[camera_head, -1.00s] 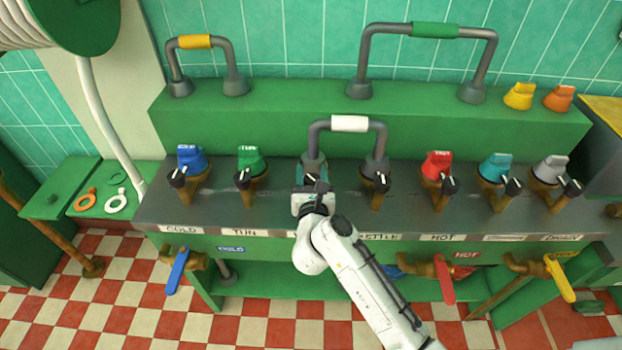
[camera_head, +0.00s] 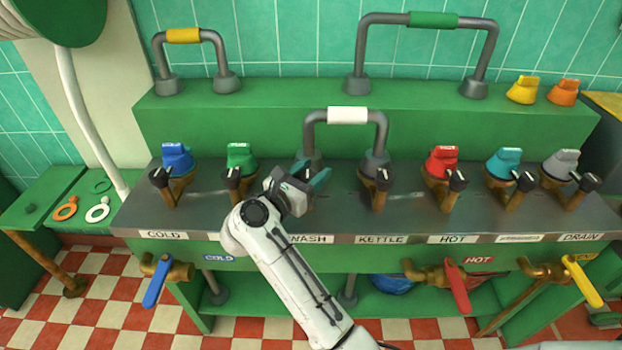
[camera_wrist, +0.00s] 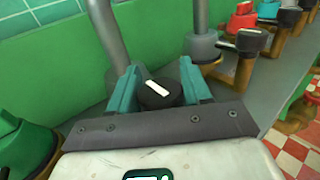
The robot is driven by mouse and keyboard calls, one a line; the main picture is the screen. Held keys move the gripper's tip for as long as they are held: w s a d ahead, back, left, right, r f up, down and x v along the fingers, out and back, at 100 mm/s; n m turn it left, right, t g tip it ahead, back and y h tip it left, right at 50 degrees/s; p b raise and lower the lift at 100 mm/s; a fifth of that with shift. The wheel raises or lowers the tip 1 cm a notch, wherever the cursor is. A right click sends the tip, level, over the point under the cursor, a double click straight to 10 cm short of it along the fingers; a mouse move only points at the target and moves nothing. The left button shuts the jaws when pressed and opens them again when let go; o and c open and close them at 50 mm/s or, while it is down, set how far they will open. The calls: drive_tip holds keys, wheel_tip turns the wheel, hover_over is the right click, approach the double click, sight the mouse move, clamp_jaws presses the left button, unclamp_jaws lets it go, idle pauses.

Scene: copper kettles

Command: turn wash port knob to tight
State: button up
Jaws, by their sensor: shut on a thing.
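The wash port knob (camera_wrist: 156,95) is black with a white pointer mark. In the wrist view it sits between the two teal fingers of my gripper (camera_wrist: 158,72), which are shut on it. In the head view my gripper (camera_head: 312,178) is at the third port from the left, above the WASH label (camera_head: 308,239). There the knob is mostly hidden by the gripper. In the wrist view the white mark slants down to the right. No tight marking can be read.
A white-gripped pipe handle (camera_head: 347,115) rises just behind my gripper. The green-capped tun port (camera_head: 240,160) stands to the left and the kettle port knob (camera_head: 377,177) to the right. Levered taps, such as the red one (camera_head: 457,287), hang along the front.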

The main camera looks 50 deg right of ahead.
drive_tip(key=shift+g, duration=0.3)
drive_tip(key=o, duration=1)
drive_tip(key=shift+c, duration=0.2)
drive_tip(key=a+b, duration=0.1)
drive_tip(key=a, duration=1)
drive_tip(key=shift+b, duration=0.35)
drive_tip(key=shift+d, duration=0.1)
